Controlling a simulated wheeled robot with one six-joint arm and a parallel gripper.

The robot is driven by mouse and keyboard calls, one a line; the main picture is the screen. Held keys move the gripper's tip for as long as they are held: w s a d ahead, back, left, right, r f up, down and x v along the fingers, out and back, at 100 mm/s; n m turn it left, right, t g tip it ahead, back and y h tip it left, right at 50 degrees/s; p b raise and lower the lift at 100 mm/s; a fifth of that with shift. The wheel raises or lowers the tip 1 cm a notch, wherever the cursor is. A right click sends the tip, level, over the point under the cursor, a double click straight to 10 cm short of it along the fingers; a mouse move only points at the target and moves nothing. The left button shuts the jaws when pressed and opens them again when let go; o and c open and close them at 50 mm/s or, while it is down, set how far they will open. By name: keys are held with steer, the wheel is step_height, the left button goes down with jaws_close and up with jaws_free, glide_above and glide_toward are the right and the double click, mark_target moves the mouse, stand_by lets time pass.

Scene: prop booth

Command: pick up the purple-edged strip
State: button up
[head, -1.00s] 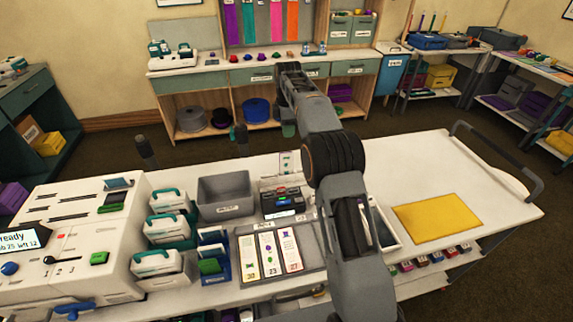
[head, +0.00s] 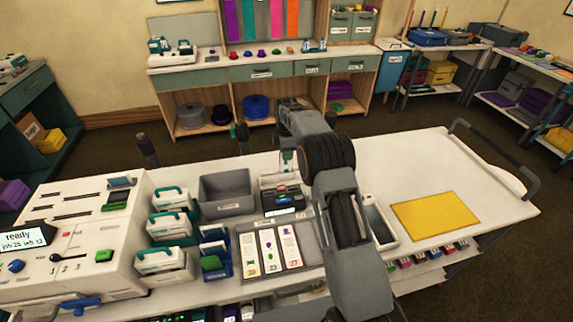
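Three pale strips lie side by side in a grey tray (head: 312,262) on the white cart top: a left strip (head: 248,255), a middle strip (head: 269,250) and a right strip (head: 290,246). The right strip carries purple marks near its top. The strips' edge colours are too small to tell, so I cannot say which is purple-edged. My arm reaches forward over the cart, right of the strips. My gripper (head: 288,160) seems to hang at its far end, beyond the strips and above a small dark device (head: 283,200). Its fingers are mostly unclear.
A grey open bin (head: 226,193) stands left of the device. Several white-and-teal cases (head: 168,226) and a white machine (head: 70,235) fill the left. A pale tray (head: 382,222) and yellow sheet (head: 436,217) lie right of my arm. The cart's far right is clear.

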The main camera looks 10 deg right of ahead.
mark_target(286, 166)
steer(key=shift+f, duration=1.2)
jaws_close()
